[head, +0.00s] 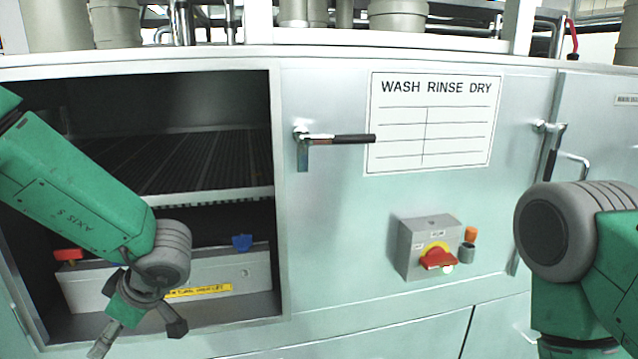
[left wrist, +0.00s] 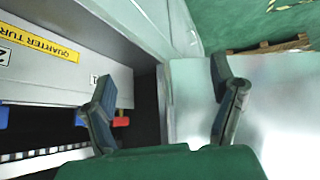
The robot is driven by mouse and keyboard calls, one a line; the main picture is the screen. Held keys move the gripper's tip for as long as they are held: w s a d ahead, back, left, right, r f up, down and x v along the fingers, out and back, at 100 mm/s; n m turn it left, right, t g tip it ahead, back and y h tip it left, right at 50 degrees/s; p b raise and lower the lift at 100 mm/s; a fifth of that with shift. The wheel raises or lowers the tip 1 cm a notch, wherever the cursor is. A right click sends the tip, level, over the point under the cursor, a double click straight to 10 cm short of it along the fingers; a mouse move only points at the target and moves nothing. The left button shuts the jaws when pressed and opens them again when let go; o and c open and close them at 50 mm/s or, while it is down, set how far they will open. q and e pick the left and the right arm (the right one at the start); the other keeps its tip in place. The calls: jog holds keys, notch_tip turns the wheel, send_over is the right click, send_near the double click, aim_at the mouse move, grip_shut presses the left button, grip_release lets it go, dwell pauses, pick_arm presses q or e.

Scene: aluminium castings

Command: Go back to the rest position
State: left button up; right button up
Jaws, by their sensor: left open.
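My left gripper (head: 135,335) hangs in front of the lower left of the open bay in the head view, pointing down. In the left wrist view its two fingers (left wrist: 165,95) are spread apart with nothing between them. My right arm shows at the right edge of the head view, bent downward; its gripper is outside the picture.
The washing machine has an open bay with a dark rack (head: 180,165). Below it is a grey box (head: 215,270) with a blue handle (head: 242,242) and a red handle (head: 68,255). A door handle (head: 340,139) and a red switch (head: 438,259) protrude from the front.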

pick_arm(q)
jog(key=s+f+m+t+h, duration=0.1)
jog(key=s+f+m+t, duration=0.15)
jog(key=f+m, duration=0.4)
jog(key=s+f+m+t+h, duration=0.1)
jog(key=s+f+m+t, duration=0.2)
jog(key=f, duration=0.6)
jog(key=s+d+f+m+g+h, duration=0.2)
jog(key=s+f+m, duration=0.1)
jog(key=s, duration=0.4)
jog(key=s+d+f+m+g+h, duration=0.2)
jog(key=s+f, duration=0.1)
jog(key=s, duration=0.5)
jog(key=s+d+f+m+g+h, duration=0.1)
jog(key=s+d+f+m+g, duration=0.1)
jog(key=s, duration=0.5)
jog(key=shift+s+f+m+h, duration=0.2)
jog(key=shift+f+m+h, duration=0.3)
jog(key=shift+m, duration=0.35)
jog(key=shift+w+f, duration=0.1)
jog(key=shift+w, duration=0.05)
